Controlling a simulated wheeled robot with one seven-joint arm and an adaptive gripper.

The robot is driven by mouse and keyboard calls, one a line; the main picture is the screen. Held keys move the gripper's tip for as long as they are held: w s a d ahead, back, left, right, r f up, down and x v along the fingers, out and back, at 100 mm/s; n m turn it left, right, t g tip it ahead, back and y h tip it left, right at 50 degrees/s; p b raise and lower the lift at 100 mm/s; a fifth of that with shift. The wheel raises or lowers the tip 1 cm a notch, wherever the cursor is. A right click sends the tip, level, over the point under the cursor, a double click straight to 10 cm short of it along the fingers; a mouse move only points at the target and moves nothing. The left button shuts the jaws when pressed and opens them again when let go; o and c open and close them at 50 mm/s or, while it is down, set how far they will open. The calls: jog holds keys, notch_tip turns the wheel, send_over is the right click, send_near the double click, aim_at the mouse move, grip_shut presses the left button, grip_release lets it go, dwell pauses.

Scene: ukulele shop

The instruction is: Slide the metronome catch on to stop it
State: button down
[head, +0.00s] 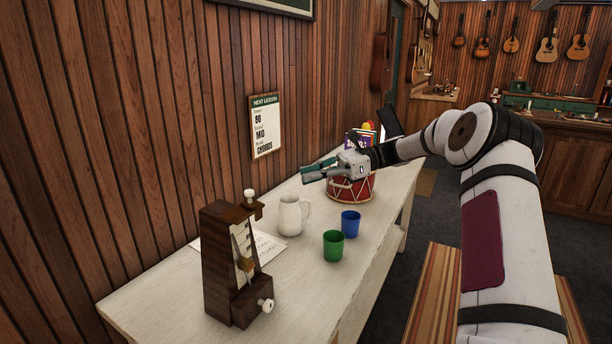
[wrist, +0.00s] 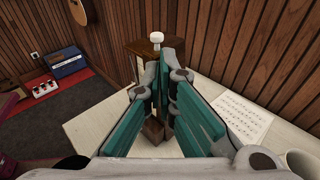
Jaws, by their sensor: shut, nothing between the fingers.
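The dark wooden metronome (head: 222,264) stands upright on the near end of the pale table. It has a light scale face with a brass-coloured weight, a white knob on top (head: 249,193) and a white knob low on its side (head: 265,305). Which part is the catch I cannot tell. My gripper (head: 306,173) is shut and empty, raised above the table beyond the metronome and pointing back toward it. In the wrist view, the teal fingers (wrist: 163,80) partly hide the metronome (wrist: 143,47), whose white top knob (wrist: 156,37) shows above the fingertips.
A white pitcher (head: 289,216), a green cup (head: 333,246) and a blue cup (head: 350,223) stand between metronome and gripper. A red drum (head: 352,188) sits beneath my wrist. A paper sheet (head: 262,246) lies behind the metronome. The table's front right strip is clear.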

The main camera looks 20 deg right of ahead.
jog(key=p, duration=0.2)
send_near(255, 210)
jog(key=w+a+r, duration=0.2)
jog(key=w+a, duration=0.2)
jog(key=a, duration=0.2)
jog(key=shift+r, duration=0.1)
jog(key=s+a+p, duration=0.2)
jog(key=a, duration=0.1)
jog(key=shift+s+a+r+p, duration=0.15)
jog(key=shift+s+a+p, duration=0.15)
jog(key=shift+p, duration=0.05)
jog(key=shift+a, duration=0.1)
